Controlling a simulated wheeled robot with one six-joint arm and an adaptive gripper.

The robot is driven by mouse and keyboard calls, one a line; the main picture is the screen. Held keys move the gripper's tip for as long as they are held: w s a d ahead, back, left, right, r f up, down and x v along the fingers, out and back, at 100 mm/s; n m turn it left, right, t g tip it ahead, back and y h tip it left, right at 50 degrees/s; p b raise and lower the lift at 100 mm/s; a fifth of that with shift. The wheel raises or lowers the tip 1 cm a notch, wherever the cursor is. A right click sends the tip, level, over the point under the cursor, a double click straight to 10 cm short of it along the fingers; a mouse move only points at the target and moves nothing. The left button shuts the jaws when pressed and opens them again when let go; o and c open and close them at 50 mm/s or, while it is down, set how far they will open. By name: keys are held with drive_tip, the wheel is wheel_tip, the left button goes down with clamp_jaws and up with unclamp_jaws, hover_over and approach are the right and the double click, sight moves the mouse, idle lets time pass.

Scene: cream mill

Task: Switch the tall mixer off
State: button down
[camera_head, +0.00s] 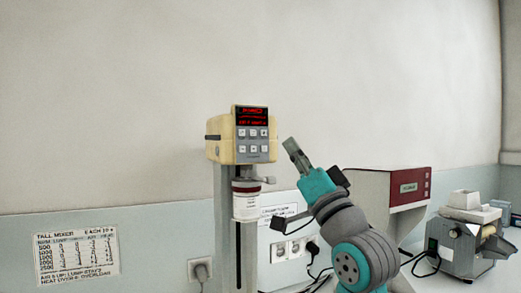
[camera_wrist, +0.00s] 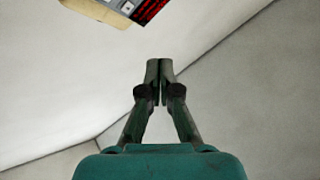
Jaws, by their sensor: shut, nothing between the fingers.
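The tall mixer (camera_head: 227,150) stands on a grey column left of centre in the head view. The small display text is too blurred to read. My gripper (camera_head: 290,145) is shut and empty, just right of the panel and apart from it, pointing up and left. In the wrist view my gripper (camera_wrist: 159,62) has its fingertips together. A corner of the mixer head (camera_wrist: 100,10) with red display shows at the top edge there.
A paper chart titled "Tall mixer" (camera_head: 76,255) hangs on the wall at left. Wall sockets (camera_head: 289,249) sit behind my arm. A red and cream machine (camera_head: 375,191) and a grey machine (camera_head: 466,238) stand at right. The air above the mixer is clear.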

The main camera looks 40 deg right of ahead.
idle(0.4)
drive_tip(key=shift+w+d+f, duration=0.1)
drive_tip(key=shift+w+d, duration=0.3)
drive_tip(key=shift+w, duration=1)
drive_tip(key=shift+w+d+f, duration=0.1)
drive_tip(key=shift+w+d, duration=0.35)
drive_tip(key=shift+w, duration=1)
drive_tip(key=shift+w+d+f, duration=0.1)
drive_tip(key=shift+w+d, duration=0.3)
drive_tip(key=shift+w, duration=1)
drive_tip(key=shift+w, duration=0.1)
drive_tip(key=shift+w+d, duration=0.1)
drive_tip(key=shift+w, duration=0.15)
drive_tip(key=shift+w+d, duration=0.1)
drive_tip(key=shift+w, duration=0.2)
drive_tip(key=shift+s+a, duration=0.2)
drive_tip(key=shift+s, duration=0.5)
drive_tip(key=shift+s+a+r, duration=0.1)
drive_tip(key=shift+s+a, duration=0.15)
drive_tip(key=shift+s, duration=0.55)
drive_tip(key=shift+s+a+r, duration=0.1)
drive_tip(key=shift+s+a, duration=0.1)
drive_tip(key=shift+s, duration=0.6)
drive_tip(key=shift+s+a, duration=0.25)
drive_tip(key=shift+s, duration=0.55)
